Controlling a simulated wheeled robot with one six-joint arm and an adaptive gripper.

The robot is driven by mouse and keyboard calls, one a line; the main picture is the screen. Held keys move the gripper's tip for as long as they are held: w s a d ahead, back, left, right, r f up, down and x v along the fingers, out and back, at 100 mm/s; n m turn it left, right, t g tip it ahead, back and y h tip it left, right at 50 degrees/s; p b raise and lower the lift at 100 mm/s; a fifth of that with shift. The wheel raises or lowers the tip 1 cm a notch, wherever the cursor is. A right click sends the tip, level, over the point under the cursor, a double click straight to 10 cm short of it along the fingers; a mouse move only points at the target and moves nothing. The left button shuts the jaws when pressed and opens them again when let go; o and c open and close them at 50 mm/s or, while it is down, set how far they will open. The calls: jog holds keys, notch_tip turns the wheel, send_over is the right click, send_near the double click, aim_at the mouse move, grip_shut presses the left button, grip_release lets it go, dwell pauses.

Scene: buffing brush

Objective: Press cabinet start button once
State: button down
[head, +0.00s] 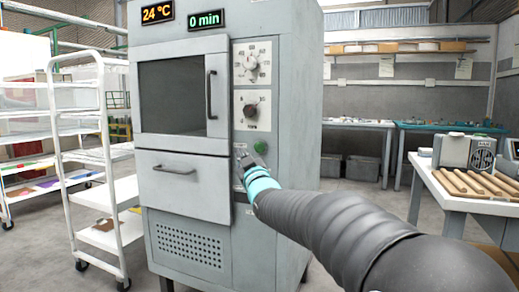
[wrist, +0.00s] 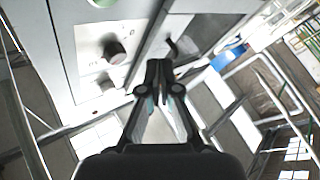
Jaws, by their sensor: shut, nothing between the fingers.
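The grey cabinet (head: 184,197) stands at the centre of the head view. Its round green button (head: 260,146) sits on the right-hand panel below two dials. My gripper (head: 240,150) appears just left of and slightly below the button. Its distance from the panel is hard to tell, and no touch on the button shows. In the wrist view my gripper (wrist: 158,66) is shut and empty, with its fingertips together. A pale green round shape, apparently the button (wrist: 103,3), is cut by the top edge there, up and left of the fingertips.
The upper dial (head: 251,63) and lower dial (head: 250,110) are above the button. The windowed door's handle (head: 211,95) and the drawer handle (head: 174,169) stick out nearby. Displays read 24 °C and 0 min. A white rack (head: 106,160) stands left; a worktable (head: 476,205) stands right.

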aim_at(256, 150)
jog(key=shift+w+d+p, duration=0.5)
jog(key=shift+w+p, duration=0.4)
jog(key=shift+w, duration=0.45)
jog(key=shift+w+d+p, duration=0.5)
jog(key=shift+w+p, duration=0.45)
jog(key=shift+w, duration=0.45)
jog(key=shift+w+d+p, duration=0.5)
jog(key=shift+w+p, duration=0.4)
jog(key=shift+w, duration=0.45)
jog(key=shift+w+d, duration=0.15)
jog(key=shift+w, duration=0.3)
jog(key=shift+w+d, duration=0.2)
jog(key=shift+w, duration=0.25)
jog(key=shift+s, duration=0.1)
jog(key=shift+s+a+f+b, duration=0.15)
jog(key=shift+s+b, duration=0.15)
jog(key=shift+b, duration=0.35)
jog(key=shift+s+a+b, duration=0.2)
jog(key=shift+s+b, duration=0.2)
jog(key=shift+s, duration=0.1)
